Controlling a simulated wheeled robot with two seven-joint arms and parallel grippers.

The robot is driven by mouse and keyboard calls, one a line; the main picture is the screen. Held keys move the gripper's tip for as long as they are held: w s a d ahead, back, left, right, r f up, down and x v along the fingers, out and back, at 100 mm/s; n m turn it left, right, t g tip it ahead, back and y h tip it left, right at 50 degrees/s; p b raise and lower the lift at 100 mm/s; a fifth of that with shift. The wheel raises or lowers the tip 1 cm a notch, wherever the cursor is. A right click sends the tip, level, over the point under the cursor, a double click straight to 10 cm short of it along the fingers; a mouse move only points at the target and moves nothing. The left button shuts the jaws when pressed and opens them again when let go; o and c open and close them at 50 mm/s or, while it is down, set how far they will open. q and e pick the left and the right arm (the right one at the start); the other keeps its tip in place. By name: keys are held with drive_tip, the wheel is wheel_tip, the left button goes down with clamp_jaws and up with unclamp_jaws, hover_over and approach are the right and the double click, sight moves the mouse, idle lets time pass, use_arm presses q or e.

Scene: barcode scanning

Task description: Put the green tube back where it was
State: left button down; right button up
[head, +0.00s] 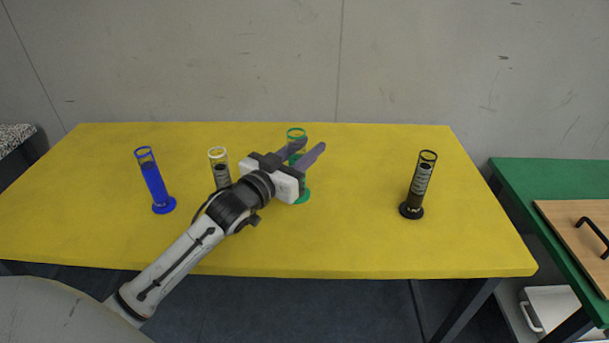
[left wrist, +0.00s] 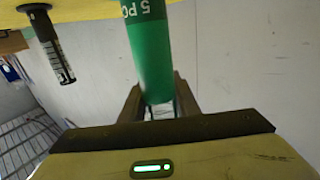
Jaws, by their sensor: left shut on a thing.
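The green tube (head: 304,192) is upright near the middle of the yellow table (head: 350,245), partly hidden by my left gripper (head: 311,147). My left gripper is shut on it, with one finger on each side. In the left wrist view the green tube (left wrist: 150,55) runs between the two fingers (left wrist: 159,95), with white lettering on it. Its green base is low at the tabletop; I cannot tell whether it touches. My right gripper is not in view.
A blue tube (head: 155,185) and a white-rimmed tube (head: 220,172) stand to the left. A black tube (head: 417,185) stands to the right, with clear table between. A green table (head: 540,185) with a wooden board (head: 575,230) is at far right.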

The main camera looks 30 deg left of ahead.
use_arm(q)
wheel_tip(320, 180, down, 5)
drive_tip(key=shift+r, duration=0.2)
drive_tip(key=c, duration=1.3)
unclamp_jaws()
drive_tip(key=shift+f, duration=0.1)
drive_tip(key=shift+c, duration=0.2)
drive_tip(key=s, duration=1.2)
drive_tip(key=shift+a, duration=0.2)
